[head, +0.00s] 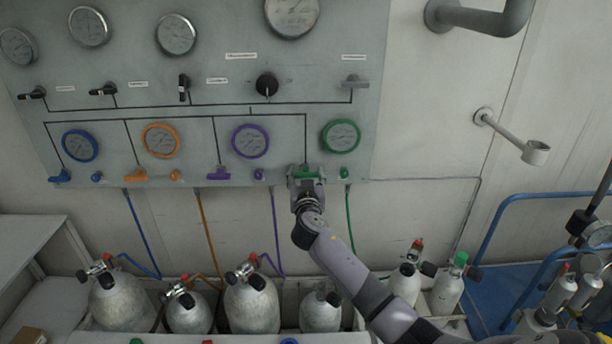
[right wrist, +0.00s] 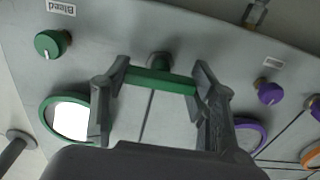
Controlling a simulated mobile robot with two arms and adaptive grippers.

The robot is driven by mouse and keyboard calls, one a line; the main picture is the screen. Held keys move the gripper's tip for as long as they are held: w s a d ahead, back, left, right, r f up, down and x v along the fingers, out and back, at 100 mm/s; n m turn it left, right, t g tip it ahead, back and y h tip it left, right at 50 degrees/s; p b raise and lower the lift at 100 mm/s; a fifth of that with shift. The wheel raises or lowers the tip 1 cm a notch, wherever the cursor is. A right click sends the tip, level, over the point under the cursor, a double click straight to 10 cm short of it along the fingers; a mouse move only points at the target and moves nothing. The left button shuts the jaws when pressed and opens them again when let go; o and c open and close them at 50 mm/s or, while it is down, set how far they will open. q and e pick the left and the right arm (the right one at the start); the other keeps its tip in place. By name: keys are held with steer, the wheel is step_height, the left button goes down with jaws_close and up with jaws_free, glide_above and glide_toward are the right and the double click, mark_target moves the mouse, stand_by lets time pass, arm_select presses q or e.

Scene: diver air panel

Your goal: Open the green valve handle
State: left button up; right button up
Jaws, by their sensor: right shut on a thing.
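The green valve handle (right wrist: 160,81) shows in the right wrist view as a green bar lying across, between the two fingers of my right gripper (right wrist: 158,88). In the head view my right gripper (head: 305,176) is at the lower edge of the panel, and a bit of the green handle (head: 306,170) shows there; the gripper hides much of it. The gripper is shut on the handle, with one finger at each end of the bar. My left gripper is in neither view.
The grey panel (head: 215,120) carries gauges, including a green-rimmed one (head: 341,135), and blue, orange and purple handles (head: 218,173). A green knob (right wrist: 52,43) is near the gripper. Gas cylinders (head: 251,304) stand below. A wall pipe (head: 480,17) is at upper right.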

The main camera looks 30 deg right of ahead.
steer(key=shift+n, duration=0.3)
steer(key=n+b, duration=0.1)
steer(key=n, duration=0.2)
steer(key=shift+f, duration=0.1)
steer(key=n, duration=0.3)
steer(key=shift+a+n, duration=0.1)
steer(key=shift+n, duration=0.2)
steer(key=n, duration=0.4)
steer(key=shift+n+p, duration=0.7)
steer(key=shift+n, duration=1.6)
steer(key=o, duration=1.2)
